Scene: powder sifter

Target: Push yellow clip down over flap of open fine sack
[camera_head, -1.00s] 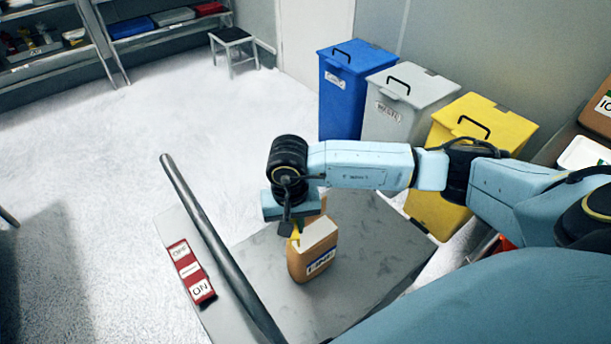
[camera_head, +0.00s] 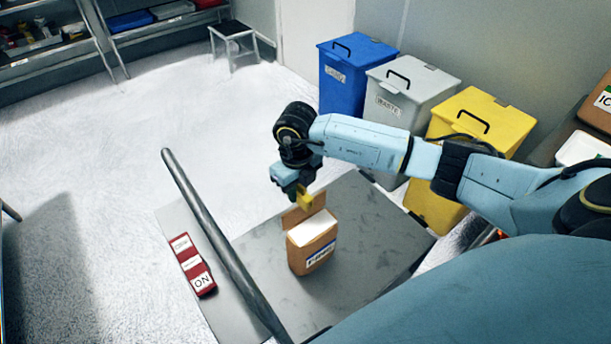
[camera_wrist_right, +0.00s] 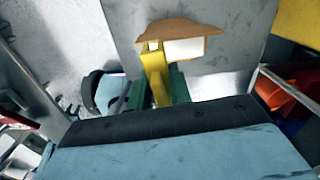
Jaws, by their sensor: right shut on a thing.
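The fine sack (camera_head: 313,255) is a brown box-like bag with a blue-edged label, standing upright on the grey table. Its top is open, showing white powder or a white inner face, and a brown flap (camera_head: 305,210) stands up at its far side. My right gripper (camera_head: 301,195) is above the flap, shut on the yellow clip (camera_head: 306,201). In the right wrist view the clip (camera_wrist_right: 157,75) sits between the green fingers, its far end overlapping the brown sack edge (camera_wrist_right: 180,30). I cannot tell whether clip and flap touch. My left gripper is not in view.
A metal rail (camera_head: 215,235) and a red ON switch panel (camera_head: 193,265) lie along the table's left side. Blue (camera_head: 350,75), grey (camera_head: 405,105) and yellow (camera_head: 470,125) bins stand behind. The grey table (camera_head: 370,240) is bare right of the sack.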

